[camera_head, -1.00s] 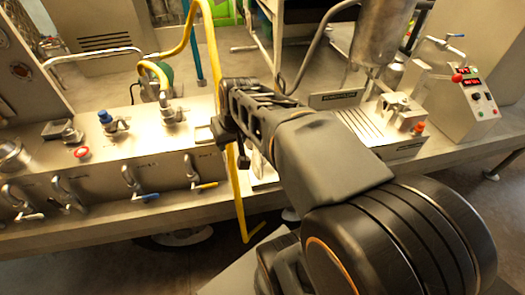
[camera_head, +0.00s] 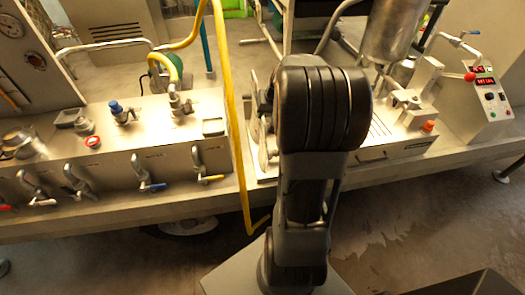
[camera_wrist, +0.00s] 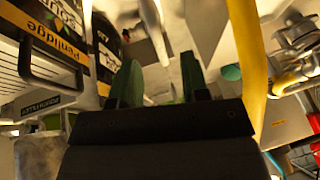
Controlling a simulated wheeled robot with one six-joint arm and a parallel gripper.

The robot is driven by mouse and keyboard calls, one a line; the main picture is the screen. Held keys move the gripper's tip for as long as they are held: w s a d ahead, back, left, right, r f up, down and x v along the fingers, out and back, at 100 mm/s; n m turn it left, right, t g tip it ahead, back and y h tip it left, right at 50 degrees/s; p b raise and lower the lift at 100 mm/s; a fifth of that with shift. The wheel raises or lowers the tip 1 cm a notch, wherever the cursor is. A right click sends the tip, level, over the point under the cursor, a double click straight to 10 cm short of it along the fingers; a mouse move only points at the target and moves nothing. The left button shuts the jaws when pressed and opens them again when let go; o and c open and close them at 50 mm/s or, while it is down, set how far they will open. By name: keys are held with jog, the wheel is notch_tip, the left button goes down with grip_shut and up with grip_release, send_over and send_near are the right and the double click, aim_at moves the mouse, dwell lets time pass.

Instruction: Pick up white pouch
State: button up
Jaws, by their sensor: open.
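My gripper (camera_wrist: 161,82) shows in the wrist view as two dark green fingers standing apart, with nothing held between them. In the head view my own arm hides it. I cannot make out the white pouch with certainty. A pale, plain shape (camera_wrist: 205,28) shows beyond the right finger in the wrist view, but I cannot tell whether it is the pouch. Dark packs with printed labels (camera_wrist: 62,38) are at the upper left of the wrist view, apart from the fingers.
A yellow hose (camera_head: 229,90) hangs left of my arm and passes close right of my gripper in the wrist view. A steel bench with valves (camera_head: 150,150) is at left. A control box with a red display (camera_head: 483,98) stands at right.

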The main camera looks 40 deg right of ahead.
aim_at(264, 119)
jog(key=shift+p+x, duration=0.55)
jog(key=shift+x, duration=2.15)
jog(key=shift+c, duration=0.3)
grip_shut()
